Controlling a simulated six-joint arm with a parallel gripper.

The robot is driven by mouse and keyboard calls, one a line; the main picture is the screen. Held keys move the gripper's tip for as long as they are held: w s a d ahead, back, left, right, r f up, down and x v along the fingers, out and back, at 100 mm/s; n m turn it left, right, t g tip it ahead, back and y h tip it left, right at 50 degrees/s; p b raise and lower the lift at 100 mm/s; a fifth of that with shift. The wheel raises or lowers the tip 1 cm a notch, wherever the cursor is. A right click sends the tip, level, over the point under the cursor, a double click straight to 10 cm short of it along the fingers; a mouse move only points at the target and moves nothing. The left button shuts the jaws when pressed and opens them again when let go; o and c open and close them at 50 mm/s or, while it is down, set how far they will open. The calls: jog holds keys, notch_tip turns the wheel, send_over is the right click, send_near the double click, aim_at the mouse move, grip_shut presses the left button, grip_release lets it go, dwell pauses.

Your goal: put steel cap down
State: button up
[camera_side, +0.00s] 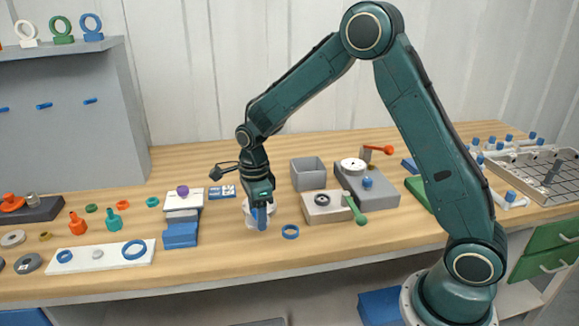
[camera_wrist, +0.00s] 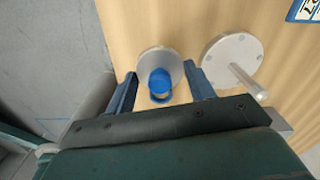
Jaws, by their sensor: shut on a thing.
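My gripper (camera_wrist: 160,85) is shut on the steel cap (camera_wrist: 152,57), a pale grey round disc between the two dark blue fingers in the wrist view. A blue rounded piece (camera_wrist: 160,80) shows in front of the disc's middle. A pale round shape (camera_side: 248,212) shows behind the fingers there, mostly hidden. Whether the cap touches anything below it cannot be told.
A pale flanged disc with a rod (camera_wrist: 230,52) lies close to the right finger. A blue block (camera_side: 180,235) stands left, and a grey block with a green-handled lever (camera_side: 325,214) stands right. Bare wood lies in front.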

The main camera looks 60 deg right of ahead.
jog(key=shift+f, duration=0.1)
jog(key=shift+f, duration=2)
jog(key=shift+f, duration=0.1)
jog(key=o, duration=1.1)
jog(key=shift+c, duration=0.2)
notch_tip(320, 180, up, 11)
jog(key=shift+r, duration=0.6)
